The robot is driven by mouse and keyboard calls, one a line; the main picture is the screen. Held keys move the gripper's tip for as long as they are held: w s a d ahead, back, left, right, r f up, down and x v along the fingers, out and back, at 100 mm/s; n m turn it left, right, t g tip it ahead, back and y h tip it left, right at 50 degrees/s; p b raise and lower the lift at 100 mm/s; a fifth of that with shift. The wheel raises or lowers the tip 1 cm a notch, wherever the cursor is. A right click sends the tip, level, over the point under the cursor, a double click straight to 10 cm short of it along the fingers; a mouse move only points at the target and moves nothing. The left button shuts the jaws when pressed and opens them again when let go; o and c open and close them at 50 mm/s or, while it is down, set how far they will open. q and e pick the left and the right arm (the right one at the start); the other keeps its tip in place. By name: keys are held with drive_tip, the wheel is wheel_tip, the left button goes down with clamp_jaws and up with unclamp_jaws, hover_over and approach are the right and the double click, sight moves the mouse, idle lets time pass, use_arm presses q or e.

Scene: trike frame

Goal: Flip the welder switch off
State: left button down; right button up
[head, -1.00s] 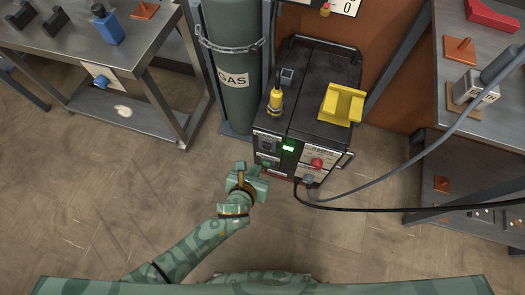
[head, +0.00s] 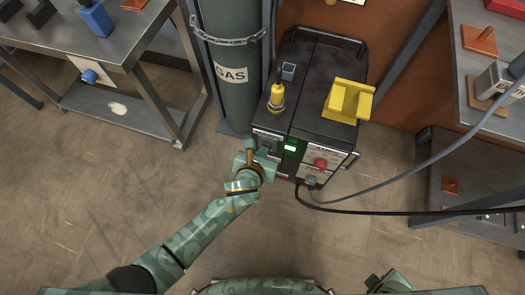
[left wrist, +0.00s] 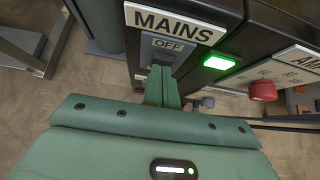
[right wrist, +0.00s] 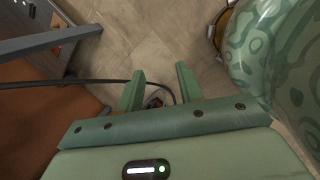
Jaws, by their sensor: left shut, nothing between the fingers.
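The welder (head: 318,90) is a dark box with its front panel facing me. Its mains switch plate (left wrist: 150,50) is grey, under a MAINS label (left wrist: 172,22), and the word OFF shows at its top. My left gripper (left wrist: 160,78) is shut and empty, its fingertips right at the lower part of the switch. The fingers hide the switch's lower part, and I cannot tell whether they touch it. A green light (left wrist: 219,62) on the panel is lit; it also shows in the head view (head: 290,148). My right gripper (right wrist: 158,82) is open and empty, away from the welder.
A red knob (head: 320,163) and cable plugs are on the panel's right side. Cables run off to the right. A grey gas cylinder (head: 232,100) stands left of the welder. Metal benches (head: 120,55) stand at both sides. The floor in front is clear.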

drive_tip(key=shift+s, duration=0.1)
drive_tip(key=shift+s+a+f, duration=0.1)
drive_tip(key=shift+s+f, duration=0.45)
drive_tip(key=shift+f, duration=0.2)
drive_tip(key=shift+r+p, duration=0.1)
drive_tip(key=shift+p, duration=0.25)
drive_tip(key=shift+w+r+p, duration=0.35)
drive_tip(key=shift+r+p, duration=0.45)
drive_tip(key=shift+r, duration=0.05)
